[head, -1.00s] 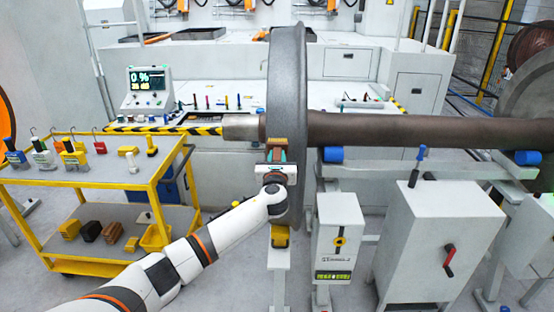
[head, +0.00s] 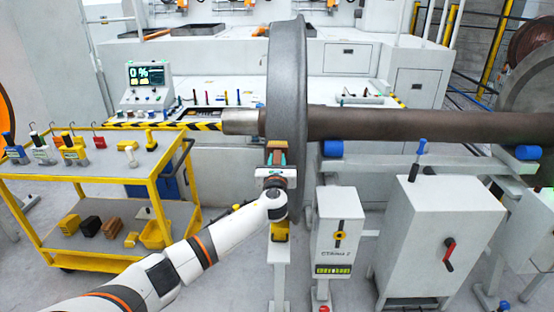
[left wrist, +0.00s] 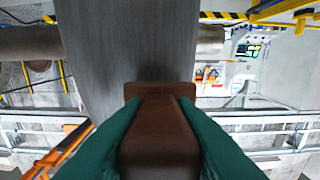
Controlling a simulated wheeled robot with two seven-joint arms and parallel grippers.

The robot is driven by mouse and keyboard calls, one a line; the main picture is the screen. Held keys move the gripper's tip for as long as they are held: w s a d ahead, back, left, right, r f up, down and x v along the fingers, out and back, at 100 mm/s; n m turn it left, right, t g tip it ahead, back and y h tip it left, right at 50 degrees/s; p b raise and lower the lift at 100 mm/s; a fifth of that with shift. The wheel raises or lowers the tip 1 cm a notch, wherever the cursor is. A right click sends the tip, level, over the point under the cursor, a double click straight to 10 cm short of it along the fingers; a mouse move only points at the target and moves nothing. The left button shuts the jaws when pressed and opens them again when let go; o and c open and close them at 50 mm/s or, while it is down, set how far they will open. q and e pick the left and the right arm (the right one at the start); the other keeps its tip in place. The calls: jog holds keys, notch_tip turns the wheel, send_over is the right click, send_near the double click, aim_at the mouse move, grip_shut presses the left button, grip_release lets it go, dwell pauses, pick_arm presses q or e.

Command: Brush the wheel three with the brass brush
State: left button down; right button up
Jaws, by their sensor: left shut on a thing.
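The grey wheel (head: 288,85) stands edge-on in the middle of the head view, mounted on a dark axle (head: 400,125). It fills the upper middle of the left wrist view (left wrist: 120,50). My left gripper (head: 277,163) is shut on the brown brush (head: 277,148), low at the wheel's near side. In the left wrist view, the brush (left wrist: 158,135) sits between two green fingers, its far end against or very near the wheel's surface. The bristles are hidden, so contact cannot be told. My right gripper is not in view.
A yellow cart (head: 110,185) with tools and blocks stands at the left. A screen (head: 146,75) reading 0 % stands behind it. A grey post box (head: 338,235) and a larger cabinet (head: 440,235) with a red handle stand at the right, below the axle.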

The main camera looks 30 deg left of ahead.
pick_arm(q)
jog(key=shift+s+r+p, duration=0.1)
jog(key=shift+p, duration=0.25)
jog(key=s+d+p, duration=0.2)
jog(key=s+p, duration=0.1)
jog(key=s+r+p, duration=0.1)
jog(key=p, duration=0.1)
jog(key=shift+s+d+r, duration=0.1)
jog(key=shift+s+d, duration=0.15)
jog(key=shift+d, duration=0.15)
